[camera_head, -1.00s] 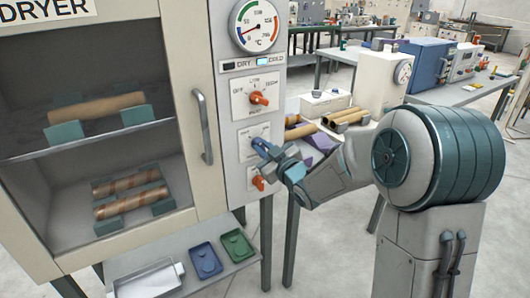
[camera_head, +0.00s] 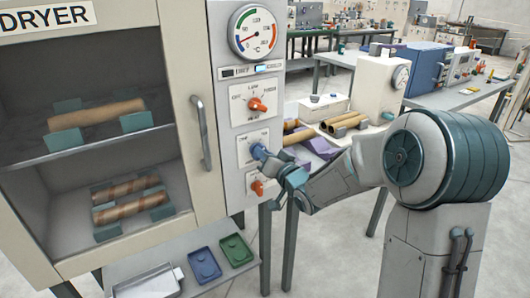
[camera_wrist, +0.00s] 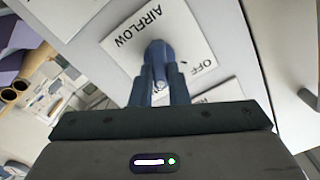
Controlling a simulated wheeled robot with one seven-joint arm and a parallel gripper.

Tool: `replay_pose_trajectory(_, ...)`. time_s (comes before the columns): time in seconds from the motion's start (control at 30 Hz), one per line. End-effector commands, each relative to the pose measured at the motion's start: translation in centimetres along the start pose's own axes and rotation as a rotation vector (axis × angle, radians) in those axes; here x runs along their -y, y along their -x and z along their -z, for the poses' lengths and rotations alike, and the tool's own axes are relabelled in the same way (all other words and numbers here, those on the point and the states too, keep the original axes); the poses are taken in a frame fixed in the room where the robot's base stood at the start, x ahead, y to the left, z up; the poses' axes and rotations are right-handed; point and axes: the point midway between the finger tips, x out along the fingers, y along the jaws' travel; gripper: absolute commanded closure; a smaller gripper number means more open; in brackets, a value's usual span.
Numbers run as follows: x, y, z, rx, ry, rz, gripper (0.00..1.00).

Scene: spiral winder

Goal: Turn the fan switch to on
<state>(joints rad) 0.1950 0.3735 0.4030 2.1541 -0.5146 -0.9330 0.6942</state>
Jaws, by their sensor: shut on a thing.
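The fan switch is a blue knob (camera_head: 257,151) on the middle white plate of the dryer's control panel. In the wrist view the same blue knob (camera_wrist: 158,48) sits on a plate (camera_wrist: 122,40) lettered AIRFLOW, with OFF at one side. My gripper (camera_head: 273,162) reaches the knob from the right. In the wrist view my gripper (camera_wrist: 158,74) has its two narrow fingers close together, shut on the knob. The fingers hide part of the knob and plate, so I cannot read its setting with certainty.
An orange knob (camera_head: 257,105) is above, another orange knob (camera_head: 257,187) close below. A dial gauge (camera_head: 253,32) tops the panel. The door handle (camera_head: 202,132) stands out to the left. Cardboard tubes (camera_head: 346,123) lie behind my gripper. Trays (camera_head: 204,264) sit on a low shelf.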

Motion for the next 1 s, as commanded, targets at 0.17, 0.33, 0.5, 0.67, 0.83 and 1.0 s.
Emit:
replay_pose_trajectory(0.17, -0.12, -0.01, 0.35, -0.006, -0.097, -0.002, 1.00)
replay_pose_trajectory(0.33, -0.16, -0.01, 0.35, -0.007, -0.155, -0.001, 1.00)
replay_pose_trajectory(0.5, -0.20, -0.02, 0.33, -0.008, -0.181, 0.000, 1.00)
replay_pose_trajectory(0.67, -0.21, -0.03, 0.32, -0.008, -0.189, 0.000, 1.00)
replay_pose_trajectory(0.83, -0.21, -0.03, 0.32, -0.008, -0.188, -0.001, 1.00)
replay_pose_trajectory(1.0, -0.19, -0.03, 0.30, -0.008, -0.188, 0.000, 0.64)
